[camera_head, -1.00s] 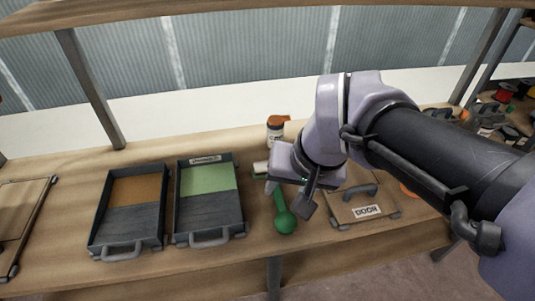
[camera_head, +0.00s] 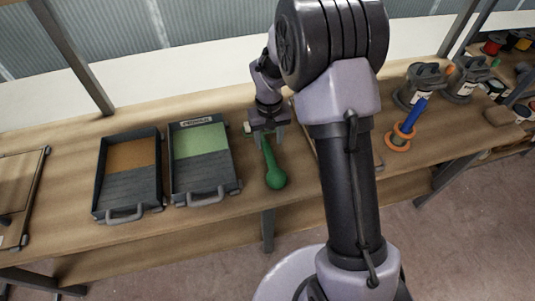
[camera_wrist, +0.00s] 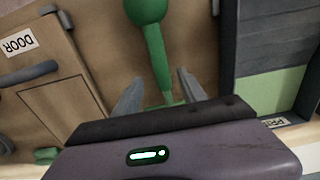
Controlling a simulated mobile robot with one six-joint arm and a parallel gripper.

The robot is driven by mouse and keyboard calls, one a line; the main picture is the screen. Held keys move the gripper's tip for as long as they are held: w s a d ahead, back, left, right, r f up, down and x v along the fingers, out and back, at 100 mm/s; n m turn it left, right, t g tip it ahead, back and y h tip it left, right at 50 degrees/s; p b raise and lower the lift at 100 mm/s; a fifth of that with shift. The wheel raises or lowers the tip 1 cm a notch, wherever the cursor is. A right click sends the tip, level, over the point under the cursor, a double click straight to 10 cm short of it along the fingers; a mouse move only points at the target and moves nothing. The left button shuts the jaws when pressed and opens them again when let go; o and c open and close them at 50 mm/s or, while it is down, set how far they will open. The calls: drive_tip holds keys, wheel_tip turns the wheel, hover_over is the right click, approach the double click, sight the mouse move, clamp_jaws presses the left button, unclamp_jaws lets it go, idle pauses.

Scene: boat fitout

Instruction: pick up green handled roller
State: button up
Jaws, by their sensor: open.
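The green handled roller (camera_head: 272,168) lies on the wooden bench, just right of the green paint tray. Its rounded handle end points to the bench's front edge. My gripper (camera_head: 268,137) is at the roller's far end, above it. In the wrist view the green handle (camera_wrist: 155,52) runs between the two fingers of my gripper (camera_wrist: 157,92), which are open on either side of it. The roller's head is mostly hidden by the gripper in both views, and I cannot tell whether the fingers touch it.
A tray with green paint (camera_head: 204,172) stands close on the left, and a tray with brown paint (camera_head: 130,187) beyond it. The panel labelled DOOR (camera_wrist: 50,85) lies on the roller's other side. A blue handled tool with an orange ring (camera_head: 405,130) and cans (camera_head: 420,85) stand further right.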

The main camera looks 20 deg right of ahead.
sight(268, 149)
wheel_tip(268, 149, down, 5)
drive_tip(key=b, duration=0.3)
drive_tip(key=shift+a+f, duration=0.15)
drive_tip(key=shift+f, duration=0.05)
drive_tip(key=shift+r, duration=0.15)
clamp_jaws()
drive_tip(key=shift+r, duration=0.15)
